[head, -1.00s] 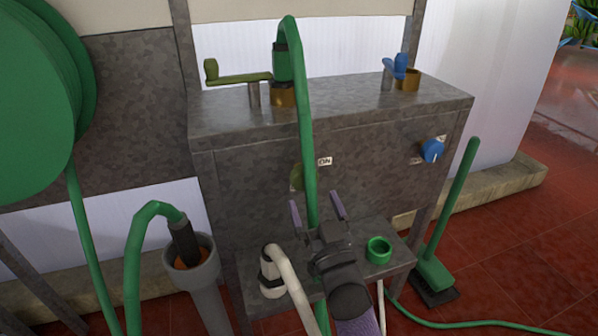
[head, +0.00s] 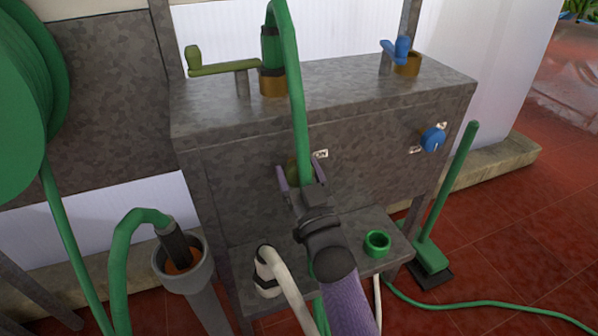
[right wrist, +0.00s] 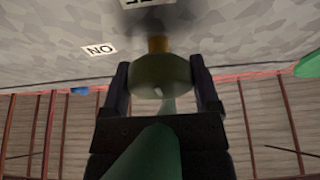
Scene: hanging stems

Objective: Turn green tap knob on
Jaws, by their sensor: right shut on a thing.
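The olive-green tap knob (head: 291,172) sits on the front panel of the grey metal cabinet (head: 240,165), beside a small "ON" label (head: 320,154). The green hose hangs in front and hides much of it in the head view. My right gripper (head: 300,168) is at the knob. In the right wrist view the knob (right wrist: 160,74) sits between the two dark fingers, shut on it, with a brass stem behind it. An "ON" label (right wrist: 100,50) lies left of it there. My left gripper is not in view.
The green hose (head: 298,110) runs down from the top fitting, close to my right gripper. A blue knob (head: 433,139) is on the right of the panel. A lower shelf holds a green ring (head: 377,243) and a white-hosed fitting (head: 266,272). A green broom (head: 445,205) stands at right.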

